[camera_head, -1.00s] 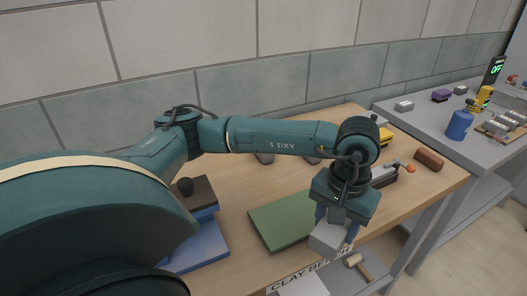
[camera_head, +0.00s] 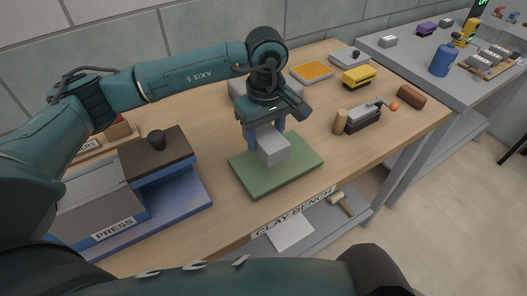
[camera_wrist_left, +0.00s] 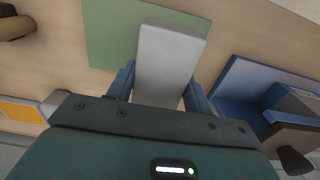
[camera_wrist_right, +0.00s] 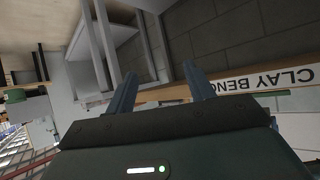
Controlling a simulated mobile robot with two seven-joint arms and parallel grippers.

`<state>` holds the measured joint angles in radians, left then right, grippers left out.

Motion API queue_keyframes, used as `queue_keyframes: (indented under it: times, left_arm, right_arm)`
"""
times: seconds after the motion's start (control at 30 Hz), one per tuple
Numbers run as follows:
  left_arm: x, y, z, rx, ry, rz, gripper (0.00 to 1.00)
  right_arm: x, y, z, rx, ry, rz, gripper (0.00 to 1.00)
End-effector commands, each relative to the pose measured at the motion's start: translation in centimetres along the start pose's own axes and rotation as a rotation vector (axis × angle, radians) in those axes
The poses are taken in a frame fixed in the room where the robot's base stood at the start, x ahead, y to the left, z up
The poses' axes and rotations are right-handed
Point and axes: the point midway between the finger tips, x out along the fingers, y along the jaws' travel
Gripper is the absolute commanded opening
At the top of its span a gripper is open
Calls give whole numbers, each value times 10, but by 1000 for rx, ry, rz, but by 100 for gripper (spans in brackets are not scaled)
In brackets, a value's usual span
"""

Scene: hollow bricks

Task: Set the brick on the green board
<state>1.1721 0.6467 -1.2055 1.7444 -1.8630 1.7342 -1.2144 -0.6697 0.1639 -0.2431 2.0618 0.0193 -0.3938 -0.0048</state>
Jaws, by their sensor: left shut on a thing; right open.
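A light grey brick (camera_head: 272,146) is between the fingers of my left gripper (camera_head: 264,140), which is shut on it. The brick is over the green board (camera_head: 293,170), which lies flat on the wooden bench. I cannot tell whether the brick's underside touches the board. In the left wrist view the brick (camera_wrist_left: 166,62) sits between the blue fingers, with the green board (camera_wrist_left: 112,35) behind it. My right gripper (camera_wrist_right: 160,90) is open and empty in the right wrist view, near the bench front edge.
A blue press (camera_head: 170,190) stands left of the board. A grey tool with an orange knob (camera_head: 365,117), a wooden cylinder (camera_head: 341,123), a yellow block (camera_head: 359,77) and a brown roll (camera_head: 411,96) lie to the right. A grey side table (camera_head: 440,85) stands beyond.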

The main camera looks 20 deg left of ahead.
Motion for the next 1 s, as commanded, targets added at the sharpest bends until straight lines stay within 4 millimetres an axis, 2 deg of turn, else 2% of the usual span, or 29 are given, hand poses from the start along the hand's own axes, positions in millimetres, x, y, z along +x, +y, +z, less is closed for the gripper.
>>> queue_keyframes:
  times: [0.1, 0.23, 0.5, 0.9, 0.93, 1.0]
  left_arm:
    - [15, 0, 0, 1, -1, 1, 12]
    - [24, 0, 0, 2, 0, 2, 12]
    - [56, 0, 0, 2, 0, 0, 12]
    - [65, 0, 0, 4, 1, 4, 12]
    - [65, 0, 0, 3, 1, 2, 52]
    - [64, 0, 0, 3, 1, 1, 58]
  right_arm:
    - [-2, 2, 3, 0, -14, 5, 54]
    - [-1, 4, 8, 0, -26, 10, 54]
    - [-4, 7, 2, 5, -26, 19, 54]
    - [3, 8, 4, 7, -19, 20, 54]
    - [2, 7, 2, 6, -18, 19, 54]
    - [2, 6, 2, 7, -17, 17, 54]
